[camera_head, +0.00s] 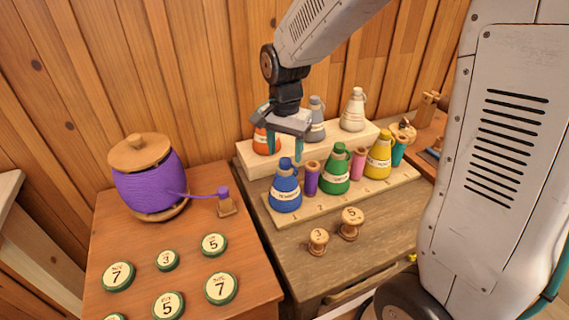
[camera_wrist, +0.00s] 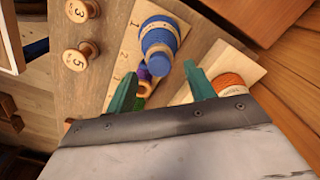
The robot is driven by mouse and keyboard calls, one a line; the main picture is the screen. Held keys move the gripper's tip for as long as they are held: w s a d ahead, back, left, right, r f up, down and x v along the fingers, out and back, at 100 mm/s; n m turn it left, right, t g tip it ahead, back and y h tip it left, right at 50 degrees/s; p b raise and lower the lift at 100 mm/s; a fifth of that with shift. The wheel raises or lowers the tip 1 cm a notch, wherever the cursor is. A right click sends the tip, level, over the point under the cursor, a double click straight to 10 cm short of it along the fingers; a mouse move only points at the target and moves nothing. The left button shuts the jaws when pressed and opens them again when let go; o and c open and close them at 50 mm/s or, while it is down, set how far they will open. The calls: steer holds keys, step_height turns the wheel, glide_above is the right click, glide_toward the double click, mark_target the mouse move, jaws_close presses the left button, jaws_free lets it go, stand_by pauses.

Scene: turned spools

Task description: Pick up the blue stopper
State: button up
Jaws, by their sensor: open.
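The blue stopper (camera_head: 285,163) sits upright in the mouth of a blue labelled bottle (camera_head: 286,192), which stands at the left end of the front wooden board. In the wrist view, the blue stopper (camera_wrist: 158,65) shows on top of the bottle, just beyond my fingertips. My gripper (camera_head: 284,146) points down above and just behind the blue bottle, close to the orange bottle (camera_head: 263,142). Its two teal fingers are apart with nothing held between them; they also show in the wrist view (camera_wrist: 160,80).
Green (camera_head: 336,172) and yellow (camera_head: 379,157) bottles share the front board (camera_head: 308,209) with small spools. Grey (camera_head: 316,124) and white (camera_head: 353,110) bottles stand on the raised rear block. Wooden spools (camera_head: 349,224) stand in front. A large purple spool (camera_head: 150,182) is on the left table.

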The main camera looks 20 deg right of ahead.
mark_target(285, 162)
steer(key=shift+f, duration=1.4)
steer(key=c, duration=1)
steer(key=shift+c, duration=0.2)
steer(key=shift+r, duration=0.15)
